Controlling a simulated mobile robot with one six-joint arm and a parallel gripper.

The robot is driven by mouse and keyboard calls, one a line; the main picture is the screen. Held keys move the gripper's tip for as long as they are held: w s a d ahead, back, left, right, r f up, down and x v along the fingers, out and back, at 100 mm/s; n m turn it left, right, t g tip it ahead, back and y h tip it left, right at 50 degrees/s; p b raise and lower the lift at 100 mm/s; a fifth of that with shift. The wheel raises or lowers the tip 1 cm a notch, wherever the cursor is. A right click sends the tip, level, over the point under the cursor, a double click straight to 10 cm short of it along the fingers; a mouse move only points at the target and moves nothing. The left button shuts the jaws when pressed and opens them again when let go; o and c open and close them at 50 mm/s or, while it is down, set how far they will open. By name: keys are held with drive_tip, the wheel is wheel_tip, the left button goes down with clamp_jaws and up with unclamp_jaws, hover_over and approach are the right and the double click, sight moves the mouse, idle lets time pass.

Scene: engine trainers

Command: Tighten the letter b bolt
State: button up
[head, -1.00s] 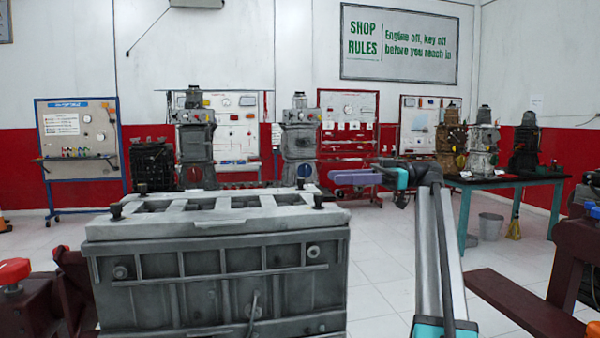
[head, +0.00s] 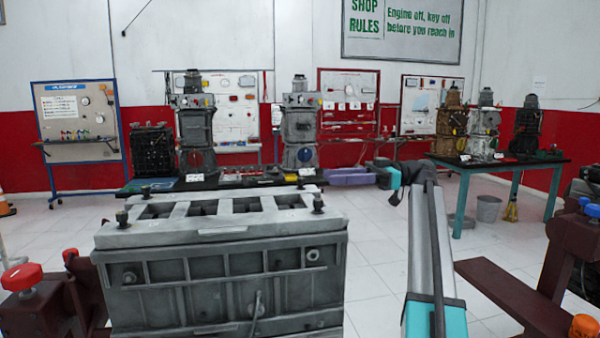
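A grey engine block (head: 220,285) stands close in front of me. Dark upright bolts stand at the corners of its top: front left (head: 122,217), back left (head: 146,192), front right (head: 318,203) and back right (head: 300,182). No letter is readable beside them, so I cannot tell which is b. My arm rises at the right of the block and bends at a teal joint. A purple part at its end, my gripper (head: 348,177) as far as I can tell, is beyond the block's back right corner, apart from the bolts. Its fingers cannot be made out.
Maroon stands with red knobs (head: 22,276) and blue knobs (head: 592,211) flank the block. A dark table (head: 240,182) with engines is behind it. A teal-legged table (head: 462,200) and a bucket (head: 488,208) are at right. White floor (head: 385,245) is open between.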

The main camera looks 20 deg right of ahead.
sight(300, 178)
drive_tip(key=shift+a+r+p, duration=0.2)
drive_tip(key=shift+a+p, duration=0.75)
drive_tip(key=shift+p, duration=3.2)
drive_tip(key=p+x, duration=0.2)
drive_tip(key=shift+a+p, duration=0.35)
drive_tip(key=shift+x, duration=2.8)
drive_tip(key=shift+f, duration=0.2)
clamp_jaws()
